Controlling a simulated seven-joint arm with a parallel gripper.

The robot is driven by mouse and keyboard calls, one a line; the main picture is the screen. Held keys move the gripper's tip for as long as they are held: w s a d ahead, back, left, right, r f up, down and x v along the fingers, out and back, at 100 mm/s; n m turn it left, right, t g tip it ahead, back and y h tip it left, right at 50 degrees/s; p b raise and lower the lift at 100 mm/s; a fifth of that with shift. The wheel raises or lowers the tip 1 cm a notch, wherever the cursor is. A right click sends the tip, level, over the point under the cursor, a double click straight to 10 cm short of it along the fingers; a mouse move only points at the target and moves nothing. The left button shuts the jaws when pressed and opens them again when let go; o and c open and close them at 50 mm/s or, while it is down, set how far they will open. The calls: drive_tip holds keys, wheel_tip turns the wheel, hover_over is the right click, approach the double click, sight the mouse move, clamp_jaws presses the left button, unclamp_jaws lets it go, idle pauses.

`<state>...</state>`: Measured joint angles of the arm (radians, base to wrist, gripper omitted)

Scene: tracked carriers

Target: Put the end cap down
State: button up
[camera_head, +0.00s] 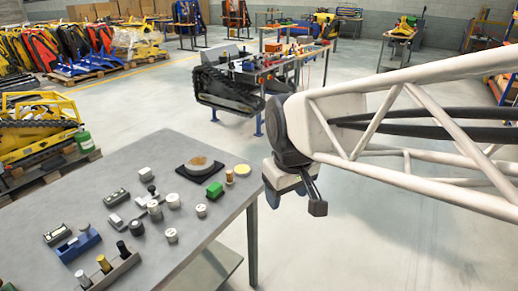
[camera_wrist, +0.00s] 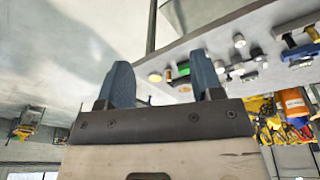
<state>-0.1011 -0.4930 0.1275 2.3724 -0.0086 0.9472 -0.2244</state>
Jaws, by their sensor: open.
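My gripper (camera_head: 296,196) is open, off the right edge of the grey workbench (camera_head: 207,245) and over the floor. Its two blue fingers stand apart in the wrist view (camera_wrist: 163,82), with nothing held between them. I cannot tell which small part is the end cap. Several pale round parts stand on the bench, one of them the grey-white cylinder (camera_head: 171,236).
A green block (camera_head: 214,190) lies by the yellow disc. A blue holder (camera_head: 78,245) and a rack of cylinders (camera_head: 108,272) stand at the bench's front left. A tracked carrier (camera_head: 228,92) is behind. The floor beside the bench is clear.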

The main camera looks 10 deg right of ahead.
drive_tip(key=s+d+f+m, duration=0.2)
drive_tip(key=s+d+m, duration=0.2)
drive_tip(key=s, duration=0.4)
drive_tip(key=shift+s, duration=0.35)
drive_tip(key=shift+d+f, duration=0.1)
idle(0.8)
